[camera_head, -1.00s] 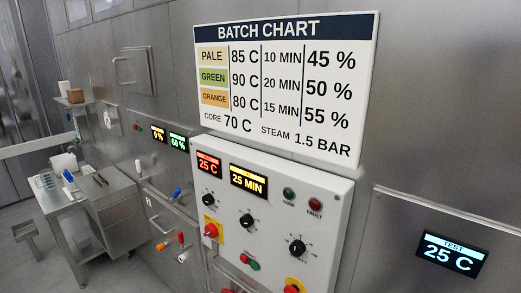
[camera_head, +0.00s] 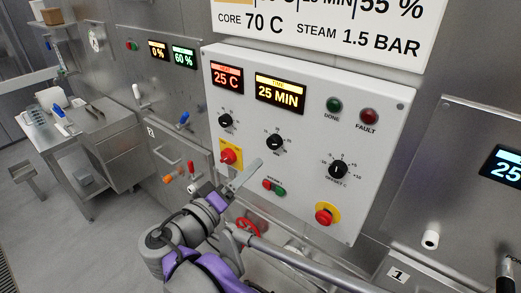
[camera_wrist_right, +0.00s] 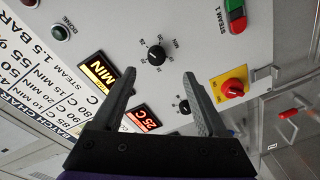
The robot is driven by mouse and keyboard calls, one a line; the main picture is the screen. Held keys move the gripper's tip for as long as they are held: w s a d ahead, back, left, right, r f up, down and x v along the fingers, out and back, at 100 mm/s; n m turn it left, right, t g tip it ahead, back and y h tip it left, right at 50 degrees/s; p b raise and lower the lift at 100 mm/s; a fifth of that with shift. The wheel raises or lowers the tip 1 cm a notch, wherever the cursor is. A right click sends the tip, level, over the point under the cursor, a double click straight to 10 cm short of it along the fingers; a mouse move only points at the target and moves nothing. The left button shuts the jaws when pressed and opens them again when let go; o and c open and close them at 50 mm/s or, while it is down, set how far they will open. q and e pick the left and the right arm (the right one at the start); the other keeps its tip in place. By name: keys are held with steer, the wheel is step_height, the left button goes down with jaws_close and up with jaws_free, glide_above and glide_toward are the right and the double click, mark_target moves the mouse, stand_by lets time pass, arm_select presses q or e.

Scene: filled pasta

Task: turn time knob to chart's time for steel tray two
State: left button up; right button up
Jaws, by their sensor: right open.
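The time knob (camera_head: 275,141) is a black dial on the white control panel, below the yellow display (camera_head: 279,92) reading 25 MIN. In the right wrist view the knob (camera_wrist_right: 156,55) lies ahead of the fingertips, roughly in line with the gap between them. My right gripper (camera_head: 246,176) is below and left of the knob in the head view, apart from it. It is open and empty, and both fingers (camera_wrist_right: 158,78) show in the wrist view. The batch chart (camera_head: 330,35) is mostly cut off; its bottom row shows. My left gripper is not in view.
A red switch on yellow (camera_head: 229,157), the offset knob (camera_head: 338,169), red and green buttons (camera_head: 273,187) and a red emergency button (camera_head: 326,214) surround the lower panel.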

mark_target(273, 145)
steer(key=x, duration=0.7)
steer(key=p+x, duration=0.1)
steer(key=x, duration=0.2)
steer(key=shift+w+r, duration=0.25)
steer(key=shift+r, duration=0.15)
jaws_close()
